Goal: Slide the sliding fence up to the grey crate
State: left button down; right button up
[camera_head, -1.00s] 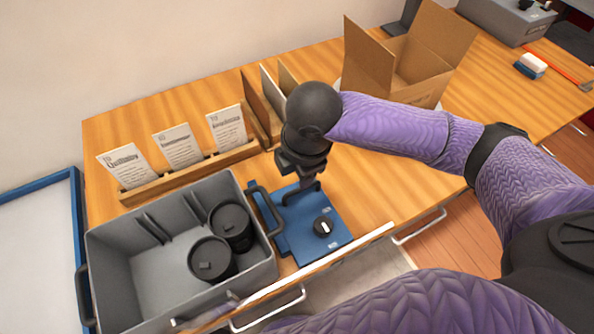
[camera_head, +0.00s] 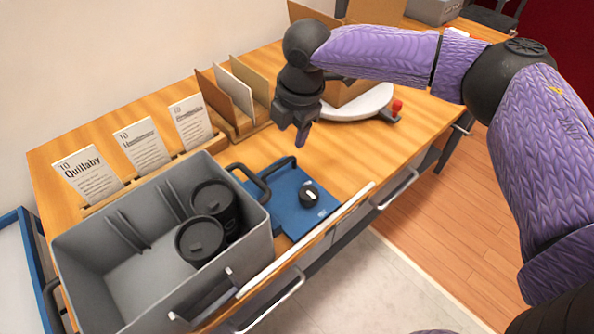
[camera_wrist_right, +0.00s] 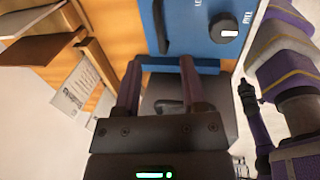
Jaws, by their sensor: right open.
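The sliding fence (camera_head: 290,210) is a blue plate with a raised blue bar on its crate side, a black handle and a black knob. It lies on the table just right of the grey crate (camera_head: 105,285); the crate's handle and rim hide whether they touch. My right gripper (camera_head: 302,138) is open and empty, above and behind the fence, not touching it. The right wrist view shows its two fingers apart (camera_wrist_right: 160,85), with the blue plate (camera_wrist_right: 195,30) and its knob beyond. My left gripper does not show.
Two black lidded cups (camera_head: 206,225) stand in the crate. Behind are a wooden rack with cards (camera_head: 143,148) and upright panels (camera_head: 236,90). A cardboard box (camera_head: 350,92) and a white round plate with a red knob (camera_head: 397,106) stand to the right. Table right of the fence is bare.

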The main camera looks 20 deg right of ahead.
aim_at(286, 160)
jog(key=f+b, duration=0.1)
jog(key=f, duration=0.1)
jog(key=w+f, duration=0.1)
jog(key=f, duration=0.2)
jog(key=f+b, duration=0.1)
jog(key=f, duration=0.1)
jog(key=shift+w+a+f+b, duration=0.25)
jog(key=shift+w+f+b, duration=0.05)
jog(key=shift+f, duration=0.1)
jog(key=shift+w+f, duration=0.1)
jog(key=shift+f, duration=0.15)
jog(key=c, duration=0.7)
grip_shut()
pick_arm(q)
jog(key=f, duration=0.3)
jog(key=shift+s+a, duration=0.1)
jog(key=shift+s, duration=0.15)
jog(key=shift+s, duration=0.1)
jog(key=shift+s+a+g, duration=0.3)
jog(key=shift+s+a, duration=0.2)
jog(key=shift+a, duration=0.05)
